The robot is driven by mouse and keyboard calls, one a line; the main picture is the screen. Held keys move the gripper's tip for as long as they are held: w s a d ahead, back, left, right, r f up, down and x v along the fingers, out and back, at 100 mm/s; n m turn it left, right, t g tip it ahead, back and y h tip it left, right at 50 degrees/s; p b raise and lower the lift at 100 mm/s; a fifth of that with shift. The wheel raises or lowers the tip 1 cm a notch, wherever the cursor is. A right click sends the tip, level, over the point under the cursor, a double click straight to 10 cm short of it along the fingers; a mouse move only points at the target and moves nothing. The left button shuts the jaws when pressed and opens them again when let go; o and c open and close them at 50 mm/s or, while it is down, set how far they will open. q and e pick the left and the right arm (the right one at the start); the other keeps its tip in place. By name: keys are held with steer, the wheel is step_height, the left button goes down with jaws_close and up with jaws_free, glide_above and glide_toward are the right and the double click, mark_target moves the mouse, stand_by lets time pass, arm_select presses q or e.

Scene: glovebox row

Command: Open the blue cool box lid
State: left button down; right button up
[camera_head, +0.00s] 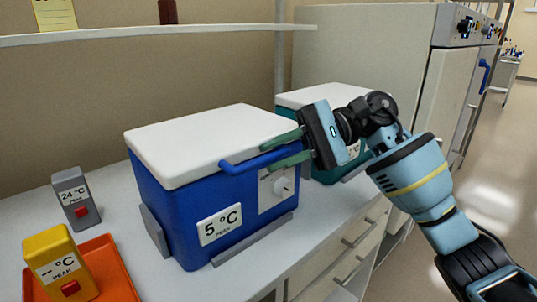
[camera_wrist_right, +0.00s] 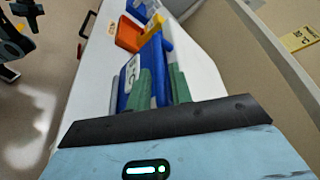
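The blue cool box (camera_head: 180,220) stands on the white counter with a "5 °C PEAK" label on its front. Its white lid (camera_head: 215,138) lies flat and closed on the box. A blue bar handle (camera_head: 238,166) runs along the lid's front edge. My right gripper (camera_head: 269,158) reaches in from the right, its green fingers above and below the handle's right part, and looks closed on it. In the right wrist view blue fills the narrow gap between the fingers (camera_wrist_right: 162,86). My left gripper is not seen in the head view.
A teal cool box (camera_head: 325,172) with a white lid stands just behind my right gripper. An orange tray (camera_head: 108,268), a yellow thermometer (camera_head: 60,262) and a grey one (camera_head: 75,197) are at left. A shelf (camera_head: 150,32) runs above the counter (camera_head: 300,240).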

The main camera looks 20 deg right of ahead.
steer(key=shift+x, duration=1.15)
jaws_close()
